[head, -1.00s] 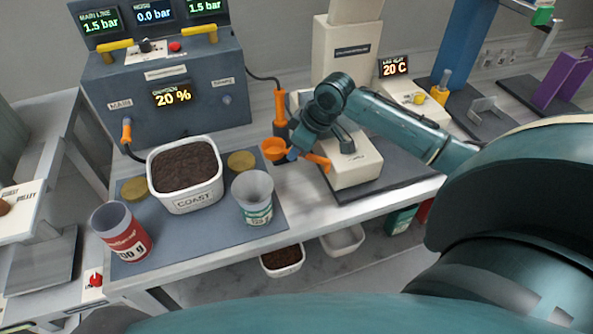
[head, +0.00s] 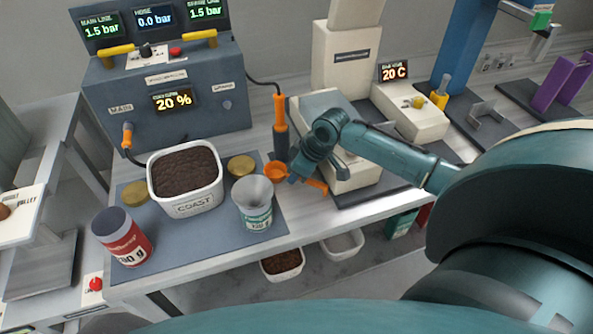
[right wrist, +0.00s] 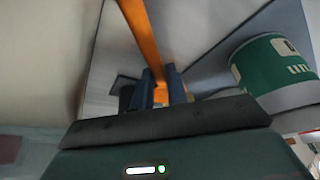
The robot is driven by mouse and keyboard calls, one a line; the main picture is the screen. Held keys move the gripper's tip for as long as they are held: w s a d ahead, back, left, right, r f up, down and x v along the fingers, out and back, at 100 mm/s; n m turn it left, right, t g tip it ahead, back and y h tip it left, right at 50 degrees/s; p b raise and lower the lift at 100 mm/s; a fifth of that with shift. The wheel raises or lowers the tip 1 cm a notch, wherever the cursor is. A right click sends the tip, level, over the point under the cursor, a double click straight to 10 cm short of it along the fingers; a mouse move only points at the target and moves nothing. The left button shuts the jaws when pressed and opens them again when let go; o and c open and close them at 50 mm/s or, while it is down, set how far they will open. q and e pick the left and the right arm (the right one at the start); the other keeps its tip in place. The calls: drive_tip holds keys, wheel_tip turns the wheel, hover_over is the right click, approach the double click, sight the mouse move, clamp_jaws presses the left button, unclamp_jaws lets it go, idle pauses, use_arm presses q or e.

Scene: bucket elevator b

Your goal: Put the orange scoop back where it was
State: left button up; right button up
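The orange scoop (head: 276,172) is in my right gripper (head: 294,177), its bowl to the left and its handle end (head: 318,187) sticking out to the right. In the right wrist view the blue fingers of the gripper (right wrist: 160,88) close around the orange handle (right wrist: 145,40). The scoop is low near the tabletop, between the blue-grey mat (head: 180,238) and the beige machine (head: 357,172). I cannot tell whether it touches the table. My left gripper is not in view.
A grey cup with a green label (head: 255,205) stands close left of the scoop. A COAST tub of dark grounds (head: 195,207), a red-labelled cup (head: 122,240) and gold lids (head: 241,165) are on the mat.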

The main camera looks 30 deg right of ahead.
drive_tip(key=o, duration=0.4)
drive_tip(key=shift+c, duration=0.2)
drive_tip(key=shift+s+r, duration=0.1)
drive_tip(key=shift+r, duration=0.45)
drive_tip(key=v, duration=1.1)
drive_tip(key=shift+r, duration=0.25)
drive_tip(key=shift+d, duration=0.1)
